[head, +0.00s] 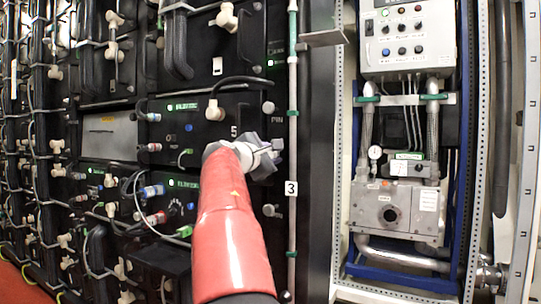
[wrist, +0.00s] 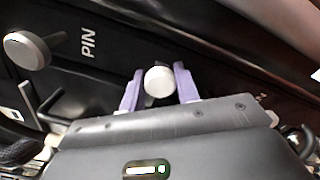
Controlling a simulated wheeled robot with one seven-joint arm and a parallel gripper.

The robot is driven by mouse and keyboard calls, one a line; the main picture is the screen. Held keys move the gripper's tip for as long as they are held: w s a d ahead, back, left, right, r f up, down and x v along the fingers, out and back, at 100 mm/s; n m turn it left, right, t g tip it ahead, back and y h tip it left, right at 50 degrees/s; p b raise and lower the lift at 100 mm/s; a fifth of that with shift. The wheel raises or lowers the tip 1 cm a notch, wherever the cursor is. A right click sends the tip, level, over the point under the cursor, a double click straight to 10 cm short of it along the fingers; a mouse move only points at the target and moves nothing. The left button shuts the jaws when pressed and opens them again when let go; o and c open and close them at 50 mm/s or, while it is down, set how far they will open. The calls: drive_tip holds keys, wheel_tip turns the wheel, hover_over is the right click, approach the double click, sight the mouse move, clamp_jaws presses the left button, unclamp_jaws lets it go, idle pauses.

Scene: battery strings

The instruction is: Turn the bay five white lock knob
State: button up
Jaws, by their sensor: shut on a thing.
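A white round knob (wrist: 158,81) sits between the two purple fingers of my gripper (wrist: 158,88) in the wrist view. The fingers are shut on it from both sides. In the head view my gripper (head: 277,157) reaches the right side of the bay panel marked 5 (head: 234,131), at the end of my red arm. The gripper hides the held knob there. A grey round pin knob (wrist: 27,50) beside the word PIN is apart from the fingers; it also shows above my gripper in the head view (head: 268,107).
Another round knob (head: 268,210) is below my gripper. A black cable with a white plug (head: 214,110) hangs at upper left of my gripper. A pale vertical pipe (head: 292,130) runs close on the right. A control box and valve unit (head: 396,210) stand farther right.

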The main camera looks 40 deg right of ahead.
drive_tip(key=shift+f+m, duration=0.1)
drive_tip(key=shift+m, duration=0.4)
drive_tip(key=shift+c, duration=0.4)
drive_tip(key=m+b, duration=0.1)
drive_tip(key=m, duration=0.1)
drive_tip(key=shift+m, duration=0.4)
drive_tip(key=m+b, duration=0.2)
drive_tip(key=m, duration=0.3)
drive_tip(key=m+b, duration=0.1)
drive_tip(key=m, duration=0.4)
drive_tip(key=shift+m+b, duration=0.55)
drive_tip(key=shift+m, duration=1.55)
drive_tip(key=o, duration=1)
drive_tip(key=shift+c, duration=0.2)
